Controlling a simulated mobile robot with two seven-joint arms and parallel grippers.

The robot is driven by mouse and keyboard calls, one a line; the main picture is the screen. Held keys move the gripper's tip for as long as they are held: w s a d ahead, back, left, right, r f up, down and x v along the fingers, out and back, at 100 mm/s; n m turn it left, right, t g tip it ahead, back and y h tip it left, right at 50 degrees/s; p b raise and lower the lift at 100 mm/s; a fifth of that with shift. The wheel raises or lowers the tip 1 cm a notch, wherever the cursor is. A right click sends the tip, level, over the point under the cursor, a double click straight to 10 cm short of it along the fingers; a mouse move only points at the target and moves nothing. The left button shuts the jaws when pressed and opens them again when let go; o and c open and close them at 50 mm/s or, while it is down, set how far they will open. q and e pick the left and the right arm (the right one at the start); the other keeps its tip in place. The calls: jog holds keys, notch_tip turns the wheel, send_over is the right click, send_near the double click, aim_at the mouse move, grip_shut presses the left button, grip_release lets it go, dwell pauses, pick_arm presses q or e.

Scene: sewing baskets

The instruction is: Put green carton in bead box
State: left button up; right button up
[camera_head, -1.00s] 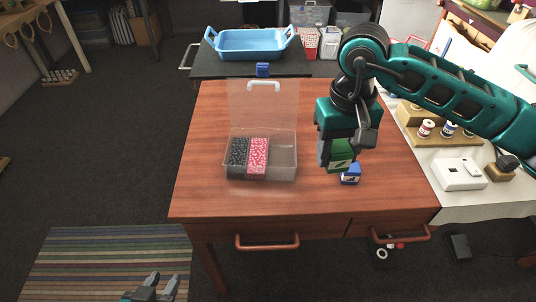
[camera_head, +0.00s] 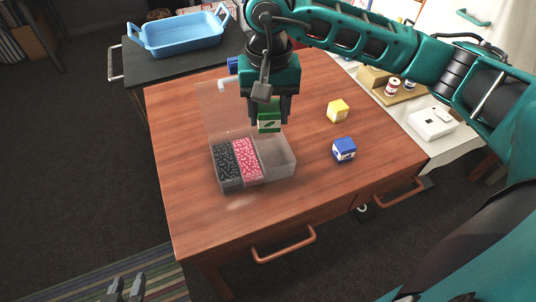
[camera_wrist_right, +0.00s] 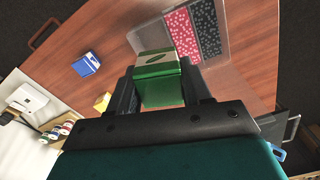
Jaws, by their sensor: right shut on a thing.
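The green carton (camera_head: 269,119) is held between the fingers of my right gripper (camera_head: 268,112), above the table and near the back right side of the bead box. In the right wrist view the green carton (camera_wrist_right: 158,72) sits between both fingers. The clear bead box (camera_head: 283,160) stands on the table with its lid up at the back. Its left compartment holds black beads (camera_head: 225,161), the middle one pink beads (camera_head: 246,159), and the right one looks empty. My left gripper (camera_head: 127,287) is at the bottom left, its fingers apart and empty, away from the table.
A blue carton (camera_head: 344,150) and a yellow carton (camera_head: 338,111) stand on the wooden table (camera_head: 190,205), right of the box. Another blue carton (camera_head: 233,65) is behind the lid. A blue tray (camera_head: 183,36) sits on a dark surface at the back left.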

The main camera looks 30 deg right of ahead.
jog(key=m, duration=0.3)
jog(key=shift+w+r+m, duration=0.25)
jog(key=shift+w+m, duration=0.05)
jog(key=shift+w, duration=0.1)
jog(key=m, duration=0.4)
jog(key=m+p, duration=0.1)
jog(key=m, duration=0.2)
jog(key=shift+w+d+r, duration=0.15)
jog(key=shift+w+r, duration=0.1)
jog(key=shift+r, duration=0.1)
jog(key=m, duration=0.7)
jog(key=shift+w+d+r+p, duration=0.15)
jog(key=shift+w+r+p, duration=0.15)
jog(key=shift+r, duration=0.05)
jog(key=m, duration=0.5)
jog(key=m+p, duration=0.2)
jog(key=m, duration=2.2)
send_over(272, 158)
notch_tip(272, 158, down, 14)
jog(key=shift+f, duration=0.1)
jog(key=shift+f+b, duration=0.45)
jog(key=shift+f, duration=1.5)
